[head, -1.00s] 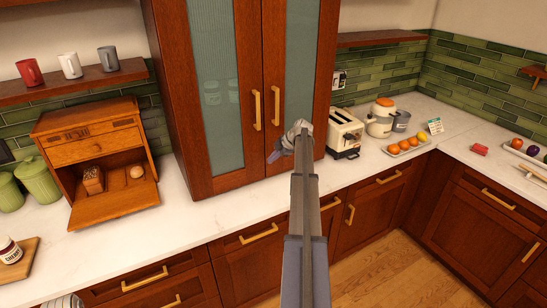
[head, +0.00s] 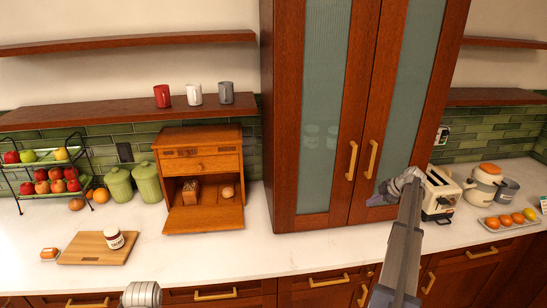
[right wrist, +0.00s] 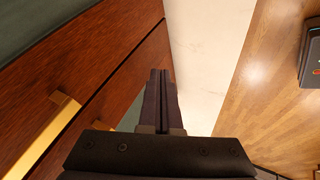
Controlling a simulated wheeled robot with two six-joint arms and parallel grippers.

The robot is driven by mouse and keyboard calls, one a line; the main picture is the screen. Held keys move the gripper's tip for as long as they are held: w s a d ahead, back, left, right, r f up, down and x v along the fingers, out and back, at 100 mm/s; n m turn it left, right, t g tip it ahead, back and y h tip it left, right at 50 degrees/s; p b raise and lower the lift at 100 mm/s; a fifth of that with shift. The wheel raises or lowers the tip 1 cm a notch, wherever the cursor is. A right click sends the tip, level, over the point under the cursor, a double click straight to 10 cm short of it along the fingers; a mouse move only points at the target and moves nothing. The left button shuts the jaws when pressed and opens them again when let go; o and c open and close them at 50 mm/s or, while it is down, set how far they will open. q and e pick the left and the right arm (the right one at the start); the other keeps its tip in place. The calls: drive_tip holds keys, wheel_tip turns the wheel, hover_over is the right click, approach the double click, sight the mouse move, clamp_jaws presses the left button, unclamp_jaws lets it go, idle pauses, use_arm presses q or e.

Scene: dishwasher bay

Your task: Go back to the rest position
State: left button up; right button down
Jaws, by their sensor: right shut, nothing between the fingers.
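My right gripper (head: 378,200) is in front of the lower part of the tall cabinet's right door in the head view, with its arm rising from the bottom right. In the right wrist view its two fingers (right wrist: 160,98) lie together, shut with nothing between them. The tall cabinet (head: 284,120) has both glass doors closed. The brass door handles (head: 352,160) are above and left of the gripper, apart from it. A grey rounded part of my left arm shows at the bottom edge of the head view; the left gripper itself is not visible.
The toaster (head: 438,190) stands just right of my right gripper. Left of the cabinet is an open wooden bread box (head: 200,160), then green canisters (head: 147,182), a cutting board with a jar (head: 90,250) and a fruit rack (head: 45,170).

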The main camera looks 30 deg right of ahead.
drive_tip(key=w+a+f+m+g+b, duration=0.1)
drive_tip(key=w+a+f+b, duration=0.15)
drive_tip(key=a, duration=1.05)
drive_tip(key=w+a+f+m+g+y+b, duration=0.1)
drive_tip(key=w+a+f+g, duration=0.15)
drive_tip(key=a, duration=1.15)
drive_tip(key=w+a+f+m+g+b, duration=0.1)
drive_tip(key=a+f+b, duration=0.15)
drive_tip(key=a, duration=1.05)
drive_tip(key=s+a+f+m+g+h+b, duration=0.1)
drive_tip(key=s+a+f, duration=0.25)
drive_tip(key=a, duration=0.75)
drive_tip(key=s+a+f+m+g+b, duration=0.15)
drive_tip(key=s+a, duration=0.35)
drive_tip(key=a, duration=0.5)
drive_tip(key=s+a+f+m+h+b, duration=0.2)
drive_tip(key=s+a+f+b, duration=0.1)
drive_tip(key=s+a, duration=0.9)
drive_tip(key=shift+s+a+f+h, duration=0.2)
drive_tip(key=shift+s+f+h, duration=0.15)
drive_tip(key=shift+s, duration=0.5)
